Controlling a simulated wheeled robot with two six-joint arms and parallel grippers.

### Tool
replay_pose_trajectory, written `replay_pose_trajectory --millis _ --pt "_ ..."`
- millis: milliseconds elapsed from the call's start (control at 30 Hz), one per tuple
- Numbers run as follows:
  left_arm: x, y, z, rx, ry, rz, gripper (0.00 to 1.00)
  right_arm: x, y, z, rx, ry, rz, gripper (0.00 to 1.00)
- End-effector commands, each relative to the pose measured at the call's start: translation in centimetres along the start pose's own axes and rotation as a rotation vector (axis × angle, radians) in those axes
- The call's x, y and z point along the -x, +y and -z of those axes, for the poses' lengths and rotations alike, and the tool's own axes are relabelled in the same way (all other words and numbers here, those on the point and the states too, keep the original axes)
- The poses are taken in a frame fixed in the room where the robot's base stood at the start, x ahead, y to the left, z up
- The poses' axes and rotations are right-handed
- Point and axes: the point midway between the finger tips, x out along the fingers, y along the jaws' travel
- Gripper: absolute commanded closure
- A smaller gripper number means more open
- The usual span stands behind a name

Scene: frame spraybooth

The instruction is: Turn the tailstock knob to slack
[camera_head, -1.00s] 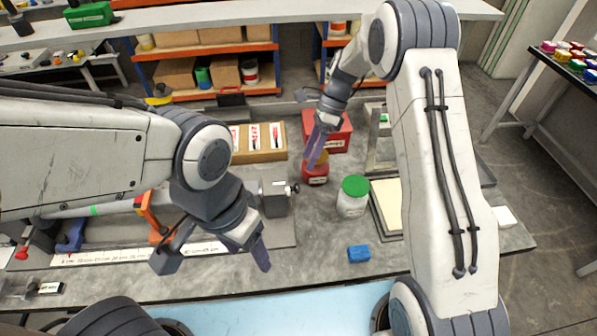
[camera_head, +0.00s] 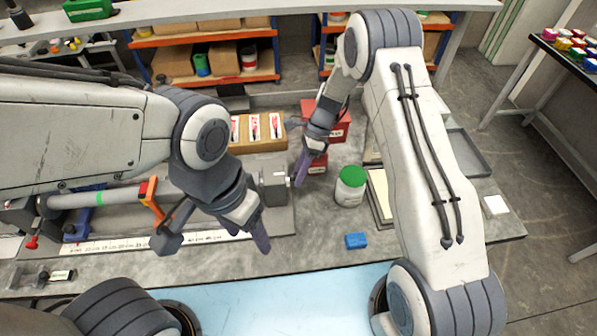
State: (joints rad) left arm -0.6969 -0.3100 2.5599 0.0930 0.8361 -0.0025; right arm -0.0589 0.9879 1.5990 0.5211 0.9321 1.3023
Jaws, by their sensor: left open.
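The tailstock (camera_head: 274,188) is a grey metal block at the right end of the frame jig on the bench. Its small knob on the right side is largely hidden by my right gripper. My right gripper (camera_head: 301,177) comes down from above, its purple finger beside the knob. I cannot tell whether it touches the knob, and its fingers overlap, so its opening is unclear. My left gripper (camera_head: 212,241) is open and empty, its fingers spread wide, in front of the tailstock and over the ruler strip.
Right of the tailstock stand a green-lidded jar (camera_head: 350,186), a blue block (camera_head: 356,241) and red containers (camera_head: 334,128). A cardboard box (camera_head: 258,131) with red-marked cards is behind. A grey tube (camera_head: 125,195) with an orange clamp (camera_head: 150,200) lies left. The front right bench is mostly clear.

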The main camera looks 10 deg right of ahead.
Motion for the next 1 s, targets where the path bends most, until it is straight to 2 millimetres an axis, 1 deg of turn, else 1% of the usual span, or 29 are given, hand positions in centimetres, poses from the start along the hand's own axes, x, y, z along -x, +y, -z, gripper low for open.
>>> replay_pose_trajectory --millis 33,67,100,133,367,567,767,1000 --pt "0.0 0.0 0.0 0.000 0.000 0.000 0.36 0.0 0.0 0.0 0.000 0.000 0.000 0.86" --pt "0.0 0.0 0.0 0.000 0.000 0.000 0.36 0.0 0.0 0.0 0.000 0.000 0.000 0.98" --pt "0.0 0.0 0.0 0.000 0.000 0.000 0.36 0.0 0.0 0.0 0.001 0.000 0.000 1.00" --pt "0.0 0.0 0.0 0.000 0.000 0.000 0.36 -0.1 0.0 -0.4 0.002 0.001 -0.001 1.00" --pt "-0.3 0.0 0.0 0.000 0.000 0.000 0.36 -0.1 0.1 -0.1 0.010 0.000 0.021 1.00" --pt "-1.4 -0.1 -0.1 0.002 0.000 0.000 0.36 -0.2 0.2 0.0 0.044 -0.001 0.106 1.00" --pt "-4.2 -0.3 -0.2 0.006 0.000 0.000 0.36 -0.6 0.3 0.2 0.099 -0.001 0.241 1.00" --pt "-8.6 -0.6 -0.5 0.003 0.000 0.000 0.36 -0.8 0.5 0.3 0.160 -0.001 0.384 1.00"
